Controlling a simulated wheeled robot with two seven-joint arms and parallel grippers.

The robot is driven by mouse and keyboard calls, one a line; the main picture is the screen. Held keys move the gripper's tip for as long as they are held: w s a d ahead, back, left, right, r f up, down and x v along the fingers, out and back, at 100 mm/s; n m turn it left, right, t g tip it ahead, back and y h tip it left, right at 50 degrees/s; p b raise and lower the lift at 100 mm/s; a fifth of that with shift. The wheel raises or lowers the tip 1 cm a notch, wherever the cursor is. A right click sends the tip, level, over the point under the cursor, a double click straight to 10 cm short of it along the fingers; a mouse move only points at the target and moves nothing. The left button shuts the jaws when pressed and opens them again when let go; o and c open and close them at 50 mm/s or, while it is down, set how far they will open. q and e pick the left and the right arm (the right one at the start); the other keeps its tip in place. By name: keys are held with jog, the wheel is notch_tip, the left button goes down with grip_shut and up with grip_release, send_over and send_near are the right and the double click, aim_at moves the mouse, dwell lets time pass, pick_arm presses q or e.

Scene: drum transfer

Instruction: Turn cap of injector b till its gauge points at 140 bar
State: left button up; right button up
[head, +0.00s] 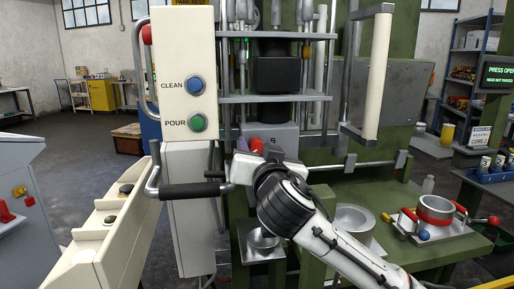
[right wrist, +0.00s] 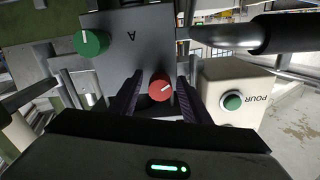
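A grey control box (head: 287,138) sits in the middle of the green press in the head view. It carries a red cap (head: 257,146). In the right wrist view this box (right wrist: 128,40) shows an upside-down letter, a green cap (right wrist: 91,43) with a pale pointer line, and the red cap (right wrist: 161,86) with a pointer line. I cannot tell which cap is injector b's, nor read a pressure. My right gripper (right wrist: 159,98) is open, its dark fingers on either side of the red cap; contact is not clear. My left gripper is not in view.
A cream post with CLEAN (head: 196,86) and POUR (head: 197,123) buttons stands just left of the box. A black-gripped handle (head: 190,190) juts out below it. Metal pots (head: 354,219) and a red-banded mould (head: 436,208) stand on the green table at right.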

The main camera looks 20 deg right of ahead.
jog(key=c, duration=1)
jog(key=shift+o, duration=0.3)
jog(key=shift+n, duration=0.3)
jog(key=n+p, duration=0.1)
jog(key=n, duration=0.2)
jog(key=shift+n, duration=0.3)
jog(key=n, duration=0.5)
jog(key=shift+n, duration=0.4)
jog(key=o, duration=1)
jog(key=shift+o, duration=0.2)
